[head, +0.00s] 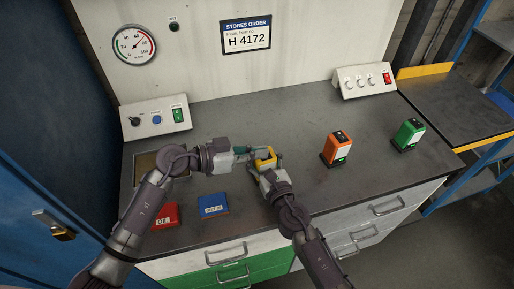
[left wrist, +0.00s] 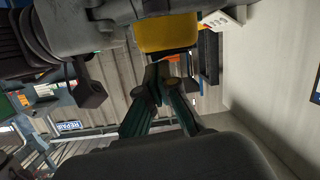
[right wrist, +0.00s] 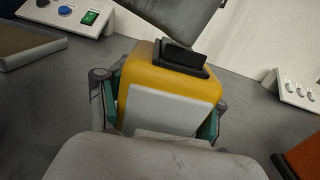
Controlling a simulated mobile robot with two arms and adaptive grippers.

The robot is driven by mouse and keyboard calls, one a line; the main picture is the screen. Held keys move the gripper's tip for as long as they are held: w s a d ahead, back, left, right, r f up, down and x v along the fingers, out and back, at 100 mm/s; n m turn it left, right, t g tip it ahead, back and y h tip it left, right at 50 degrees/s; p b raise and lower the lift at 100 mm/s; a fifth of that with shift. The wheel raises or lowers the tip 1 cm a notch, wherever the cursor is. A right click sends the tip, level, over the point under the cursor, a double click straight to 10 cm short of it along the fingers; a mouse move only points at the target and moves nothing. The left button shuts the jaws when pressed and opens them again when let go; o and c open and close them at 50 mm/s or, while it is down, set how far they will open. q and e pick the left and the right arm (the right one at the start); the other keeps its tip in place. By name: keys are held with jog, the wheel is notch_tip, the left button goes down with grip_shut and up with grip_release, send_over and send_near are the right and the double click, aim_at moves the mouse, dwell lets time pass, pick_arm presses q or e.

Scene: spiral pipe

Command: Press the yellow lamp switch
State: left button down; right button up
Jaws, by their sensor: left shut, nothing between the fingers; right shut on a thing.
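The yellow lamp (head: 264,154) is a small block with a white face, held above the bench in the head view. My right gripper (head: 268,166) is shut on it. In the right wrist view the lamp (right wrist: 165,88) sits between the fingers, with its black rocker switch (right wrist: 185,56) on top. My left gripper (head: 241,150) is shut and empty, with its fingertips close to the lamp's left side. In the left wrist view the yellow lamp (left wrist: 166,33) is just beyond the left fingertips (left wrist: 172,85). I cannot tell whether they touch it.
An orange lamp (head: 337,149) and a green lamp (head: 408,134) stand on the bench to the right. A red block (head: 165,216) and a blue block (head: 213,205) lie at the front left. Control boxes (head: 156,119) (head: 364,81) stand at the back.

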pick_arm(q)
jog(key=shift+s+f, duration=0.1)
jog(key=shift+f, duration=0.25)
jog(key=shift+r, duration=0.1)
jog(key=shift+r, duration=0.3)
notch_tip(320, 180, up, 3)
jog(key=shift+s+d+r, duration=0.1)
jog(key=shift+s, duration=0.05)
jog(key=v, duration=1)
jog(key=shift+s, duration=0.3)
jog(key=shift+d+r, duration=0.1)
jog(key=shift+r, duration=0.05)
pick_arm(e)
jog(key=o, duration=1.5)
jog(key=shift+o, duration=0.2)
